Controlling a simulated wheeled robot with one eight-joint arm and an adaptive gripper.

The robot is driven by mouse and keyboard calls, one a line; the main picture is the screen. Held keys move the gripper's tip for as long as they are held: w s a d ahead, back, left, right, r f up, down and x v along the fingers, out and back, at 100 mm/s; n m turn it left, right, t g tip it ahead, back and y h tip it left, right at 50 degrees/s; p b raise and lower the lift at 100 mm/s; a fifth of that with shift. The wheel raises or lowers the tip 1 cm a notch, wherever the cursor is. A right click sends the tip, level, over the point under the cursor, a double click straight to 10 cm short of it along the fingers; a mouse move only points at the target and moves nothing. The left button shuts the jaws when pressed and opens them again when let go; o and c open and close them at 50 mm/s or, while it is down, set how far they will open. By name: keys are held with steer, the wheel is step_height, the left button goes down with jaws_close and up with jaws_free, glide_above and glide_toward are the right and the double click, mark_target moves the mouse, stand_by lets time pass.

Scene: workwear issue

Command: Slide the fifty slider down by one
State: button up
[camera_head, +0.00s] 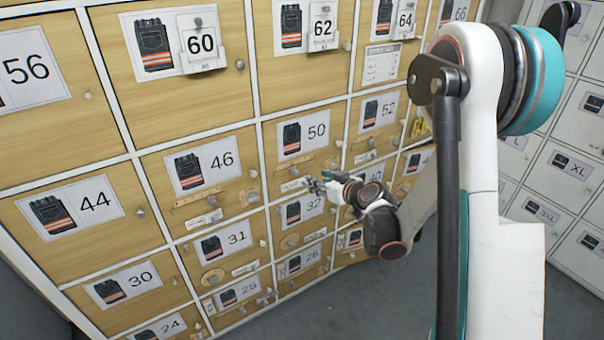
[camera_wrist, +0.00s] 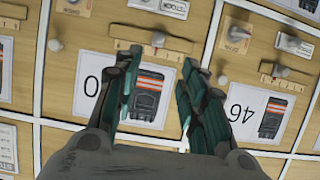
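The door numbered 50 (camera_head: 317,132) carries a label with a trouser picture. Its slider, a wooden strip (camera_head: 295,169), lies below that label. In the wrist view the door is upside down, and the slider strip (camera_wrist: 178,46) runs across above the label (camera_wrist: 146,84). A small rounded knob (camera_wrist: 158,39) stands near the strip's middle; its exact mark is too small to read. My gripper (camera_head: 316,184) is in front of the lower part of this door. In the wrist view its two fingers (camera_wrist: 160,65) are apart, over the label's sides, with nothing between them, short of the knob.
Door 46 (camera_wrist: 247,114) has a similar slider (camera_wrist: 283,82) and a grey knob (camera_wrist: 293,44) beside mine. Another grey knob (camera_wrist: 222,80) stands close to the right finger. Grey lockers (camera_head: 563,170) stand at right; grey floor (camera_head: 330,305) shows below.

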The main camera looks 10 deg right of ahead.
mark_target(296, 173)
steer(key=b+x, duration=0.4)
steer(key=x, duration=1)
steer(key=shift+d+f, duration=0.1)
jaws_close()
